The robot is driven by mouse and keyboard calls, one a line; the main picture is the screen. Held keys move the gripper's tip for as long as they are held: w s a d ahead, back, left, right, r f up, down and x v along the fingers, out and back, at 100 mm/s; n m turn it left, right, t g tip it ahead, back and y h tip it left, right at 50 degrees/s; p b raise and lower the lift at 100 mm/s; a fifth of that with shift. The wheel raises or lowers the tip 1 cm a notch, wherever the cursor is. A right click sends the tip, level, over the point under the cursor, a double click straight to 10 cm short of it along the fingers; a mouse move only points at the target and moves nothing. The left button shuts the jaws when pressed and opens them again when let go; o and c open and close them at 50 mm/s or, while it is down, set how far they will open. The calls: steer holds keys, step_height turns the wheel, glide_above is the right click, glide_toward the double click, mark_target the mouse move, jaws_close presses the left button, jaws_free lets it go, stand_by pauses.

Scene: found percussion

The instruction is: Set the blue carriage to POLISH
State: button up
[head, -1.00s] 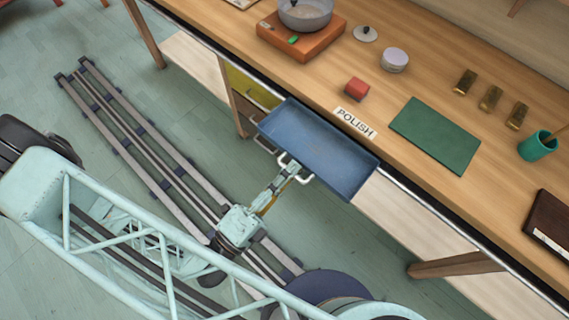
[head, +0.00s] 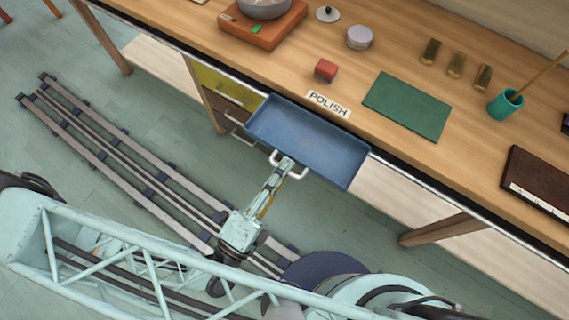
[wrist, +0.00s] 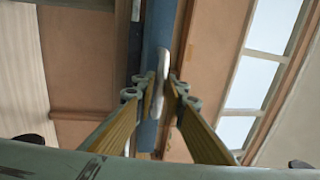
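The blue carriage (head: 305,143) is a shallow tray jutting out from under the desk's front edge. The POLISH label (head: 328,104) is white with black letters and lies on the desktop near that edge, roughly level with the middle of the carriage. My gripper (head: 284,167) is at the white handle (head: 299,174) on the carriage's front. In the wrist view, the yellow fingers of my gripper (wrist: 163,92) close in on both sides of the white handle (wrist: 163,72), seemingly touching it. The blue front (wrist: 159,30) shows behind.
A wooden leg (head: 445,228) stands to the right. On the desktop are a red block (head: 325,69), a green mat (head: 407,106) and an orange scale (head: 262,30) with a bowl. Floor rails (head: 118,150) run at lower left.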

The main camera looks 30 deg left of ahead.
steer(key=shift+s, duration=0.1)
steer(key=s+f, duration=0.2)
steer(key=s, duration=0.9)
steer(key=shift+s+a, duration=0.25)
steer(key=shift+s, duration=0.05)
stand_by(0.5)
stand_by(0.7)
